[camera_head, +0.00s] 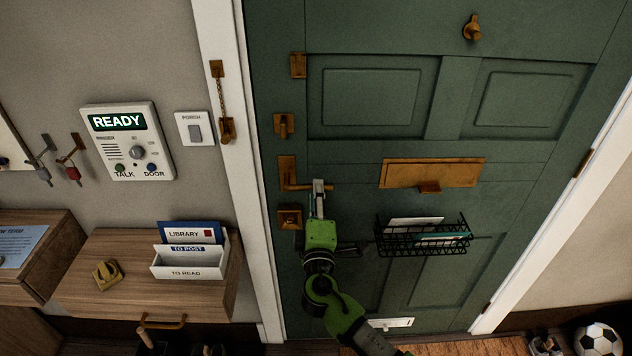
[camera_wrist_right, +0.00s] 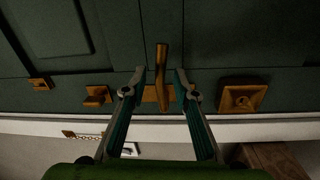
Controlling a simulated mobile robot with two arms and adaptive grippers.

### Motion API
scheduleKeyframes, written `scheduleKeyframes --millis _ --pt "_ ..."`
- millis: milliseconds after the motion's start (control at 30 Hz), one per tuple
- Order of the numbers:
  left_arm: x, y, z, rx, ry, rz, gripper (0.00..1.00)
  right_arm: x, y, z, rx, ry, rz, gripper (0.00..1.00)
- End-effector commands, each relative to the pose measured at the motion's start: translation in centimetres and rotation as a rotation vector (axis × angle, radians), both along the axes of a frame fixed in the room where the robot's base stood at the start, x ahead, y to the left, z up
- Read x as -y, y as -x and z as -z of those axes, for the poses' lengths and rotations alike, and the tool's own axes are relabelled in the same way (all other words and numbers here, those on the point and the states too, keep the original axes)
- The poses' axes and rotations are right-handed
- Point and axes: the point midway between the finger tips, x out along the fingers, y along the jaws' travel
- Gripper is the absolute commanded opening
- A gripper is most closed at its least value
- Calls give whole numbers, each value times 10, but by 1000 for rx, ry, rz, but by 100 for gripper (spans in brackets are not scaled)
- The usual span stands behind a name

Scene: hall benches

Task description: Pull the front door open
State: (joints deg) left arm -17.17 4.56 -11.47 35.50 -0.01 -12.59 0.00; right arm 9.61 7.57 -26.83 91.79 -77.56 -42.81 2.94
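The front door (camera_head: 465,120) is green with panels and appears closed in its white frame (camera_head: 232,110). A brass lever handle (camera_head: 290,180) sits on its left side and also shows in the right wrist view (camera_wrist_right: 161,65). My right gripper (camera_head: 318,187) is at the free end of the lever. In the right wrist view its two fingers (camera_wrist_right: 158,85) are apart, one on each side of the lever, with gaps visible on both sides. My left gripper is in neither view.
A brass turn (camera_head: 284,124) is above the handle and a square brass lock (camera_head: 290,216) below. A chain (camera_head: 221,98) hangs on the frame. A wire basket (camera_head: 425,240) with papers sticks out right of my gripper. A wooden cabinet (camera_head: 100,290) stands at left.

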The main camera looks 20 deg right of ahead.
Motion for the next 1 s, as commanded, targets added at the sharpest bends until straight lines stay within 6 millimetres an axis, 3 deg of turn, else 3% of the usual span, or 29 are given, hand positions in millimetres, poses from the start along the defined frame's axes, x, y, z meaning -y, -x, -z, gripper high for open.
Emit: scheduleKeyframes --millis 200,567,600,700,1000 --pt "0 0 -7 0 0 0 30 7 -25 -3 0 0 1 27" --pt "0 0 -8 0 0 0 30 9 -30 -2 -1 -1 1 27" --pt "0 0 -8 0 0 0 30 9 -30 -2 -1 -1 1 24" --pt "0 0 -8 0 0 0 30 9 -30 -2 -1 -1 1 0" --pt "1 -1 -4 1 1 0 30 12 -30 0 3 -11 1 0"
